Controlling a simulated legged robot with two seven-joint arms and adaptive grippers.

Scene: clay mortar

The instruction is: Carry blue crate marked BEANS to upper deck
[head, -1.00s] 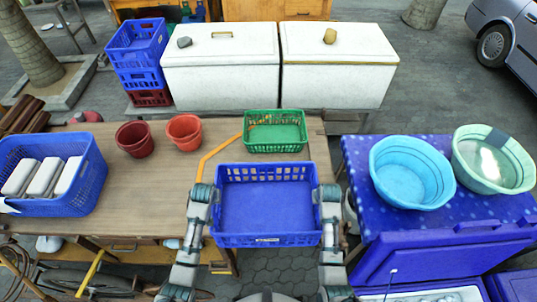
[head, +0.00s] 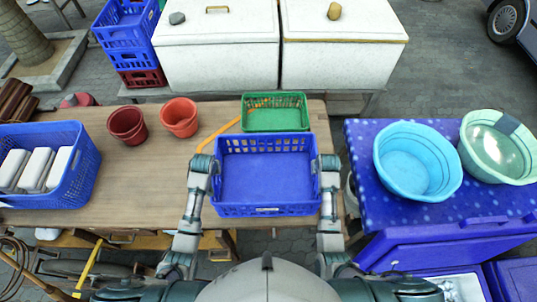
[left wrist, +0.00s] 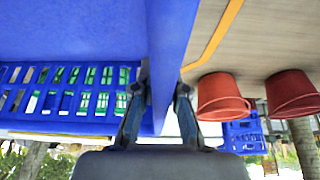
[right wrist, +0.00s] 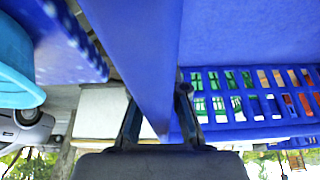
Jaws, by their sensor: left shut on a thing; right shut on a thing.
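A blue crate (head: 266,180) is held level between my two grippers, in front of my body and over the front part of the wooden table. It looks empty, with a small label on its near wall; the label is too small to read. My left gripper (head: 202,165) is shut on its left wall, and the left wrist view shows the fingers (left wrist: 160,92) on either side of that wall. My right gripper (head: 327,165) is shut on its right wall, with the fingers (right wrist: 158,95) astride it in the right wrist view. I cannot tell which surface is the upper deck.
A green basket (head: 275,118) stands just beyond the crate. Two red pots (head: 180,117) and a blue basket with white blocks (head: 75,165) are on the table (head: 140,175) at left. Basins (head: 415,160) stand on a blue-covered table at right. White chests (head: 215,55) are behind.

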